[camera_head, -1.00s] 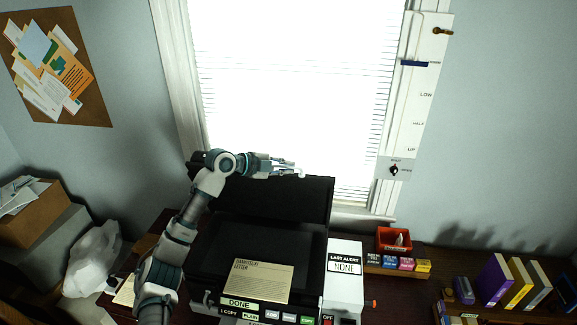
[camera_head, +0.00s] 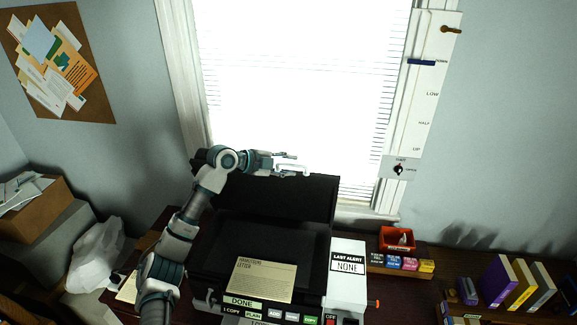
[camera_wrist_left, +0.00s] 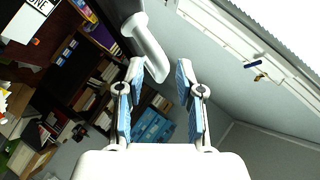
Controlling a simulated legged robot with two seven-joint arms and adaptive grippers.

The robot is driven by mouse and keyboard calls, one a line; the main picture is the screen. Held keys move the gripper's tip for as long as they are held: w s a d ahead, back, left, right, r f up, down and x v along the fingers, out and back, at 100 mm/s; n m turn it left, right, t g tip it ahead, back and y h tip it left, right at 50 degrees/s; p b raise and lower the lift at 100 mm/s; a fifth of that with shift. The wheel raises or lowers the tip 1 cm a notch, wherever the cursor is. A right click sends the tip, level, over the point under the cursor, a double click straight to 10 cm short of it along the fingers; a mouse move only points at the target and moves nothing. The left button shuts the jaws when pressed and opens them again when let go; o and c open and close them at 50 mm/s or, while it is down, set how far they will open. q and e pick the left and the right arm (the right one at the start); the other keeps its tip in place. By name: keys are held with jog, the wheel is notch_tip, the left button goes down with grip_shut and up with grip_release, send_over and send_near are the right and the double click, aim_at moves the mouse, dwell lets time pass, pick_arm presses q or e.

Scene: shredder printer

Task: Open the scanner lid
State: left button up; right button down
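The scanner lid (camera_head: 312,198) is a black panel standing raised, tilted up at the back of the black scanner (camera_head: 245,235) in the head view. My left arm reaches over it from the left. My left gripper (camera_head: 298,163) is at the lid's upper edge, in front of the bright window. In the left wrist view the gripper (camera_wrist_left: 160,80) has its two blue-padded fingers apart. A white bent bar (camera_wrist_left: 150,48) reaches to the space between the fingertips; it looks like a handle, and I cannot tell whether it touches a finger. My right gripper is not in view.
A cream letter (camera_head: 262,279) lies on the scanner's front, above a row of labelled buttons. A white "Last alert" panel (camera_head: 346,285) stands to its right. A red tray (camera_head: 397,239) and several books (camera_head: 497,281) are farther right. A crumpled white bag (camera_head: 97,258) is at left.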

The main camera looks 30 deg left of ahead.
pick_arm(q)
jog(key=v, duration=1.1)
jog(key=shift+a, duration=0.35)
jog(key=shift+d, duration=0.2)
jog(key=shift+s, duration=0.1)
